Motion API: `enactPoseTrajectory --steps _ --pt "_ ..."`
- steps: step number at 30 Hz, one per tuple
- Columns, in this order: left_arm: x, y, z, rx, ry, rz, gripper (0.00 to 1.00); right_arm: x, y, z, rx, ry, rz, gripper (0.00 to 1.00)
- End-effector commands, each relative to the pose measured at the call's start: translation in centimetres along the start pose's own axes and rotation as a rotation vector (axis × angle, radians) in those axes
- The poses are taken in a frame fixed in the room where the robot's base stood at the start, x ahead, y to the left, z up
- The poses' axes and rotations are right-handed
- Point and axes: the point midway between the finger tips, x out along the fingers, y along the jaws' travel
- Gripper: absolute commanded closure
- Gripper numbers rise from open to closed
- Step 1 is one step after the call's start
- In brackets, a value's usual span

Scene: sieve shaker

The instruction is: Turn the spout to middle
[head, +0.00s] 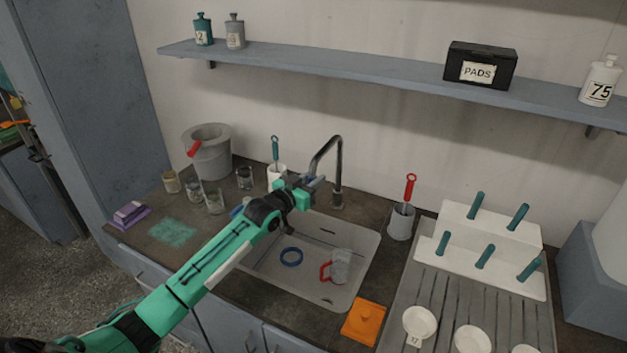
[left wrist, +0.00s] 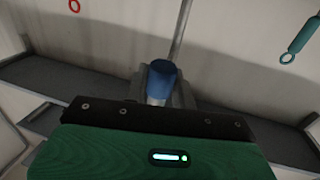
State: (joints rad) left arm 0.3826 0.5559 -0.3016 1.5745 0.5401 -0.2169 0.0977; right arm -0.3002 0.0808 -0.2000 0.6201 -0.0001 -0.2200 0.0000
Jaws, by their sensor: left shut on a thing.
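The spout (head: 327,145) is a thin grey metal gooseneck rising from a base behind the sink. It arches to the left in the head view, its outlet end near the sink's back left. My left gripper (head: 314,184) is at that outlet end. In the left wrist view the blue tip (left wrist: 161,82) of the spout sits between the fingers, and the gripper is shut on it. The sink (head: 318,291) is a pale basin; my left arm hides its left part. My right gripper is not in view.
A white brush holder (head: 277,177) stands left of the spout, a grey one (head: 400,223) right. An orange cloth (head: 363,322) lies in front.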

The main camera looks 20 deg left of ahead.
Motion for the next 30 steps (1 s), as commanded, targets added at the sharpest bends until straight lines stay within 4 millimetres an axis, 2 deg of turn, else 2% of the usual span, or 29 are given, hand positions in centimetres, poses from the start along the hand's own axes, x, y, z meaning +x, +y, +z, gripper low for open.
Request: enactPoseTrajectory --steps 4,5,7,16,20,23,30 --pt "0.0 -0.1 -0.1 -0.001 0.002 -0.001 1.0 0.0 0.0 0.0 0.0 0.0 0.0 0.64" --pt "0.0 -0.1 -0.1 -0.001 0.002 -0.001 0.68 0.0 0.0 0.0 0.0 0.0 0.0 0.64" --pt "0.0 -0.1 -0.1 -0.001 0.002 -0.001 0.55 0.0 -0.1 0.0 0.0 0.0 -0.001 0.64" --pt "-0.1 0.0 0.0 0.0 0.0 0.0 0.54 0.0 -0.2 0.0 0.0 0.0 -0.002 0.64" --pt "-0.8 0.0 0.1 0.0 0.0 0.0 0.54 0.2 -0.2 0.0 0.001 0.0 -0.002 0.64" --pt "-2.1 0.0 0.2 0.001 0.0 0.0 0.54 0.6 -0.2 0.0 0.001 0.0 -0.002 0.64" --pt "-6.4 0.0 0.3 0.001 0.0 0.0 0.54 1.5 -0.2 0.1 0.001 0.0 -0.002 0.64"
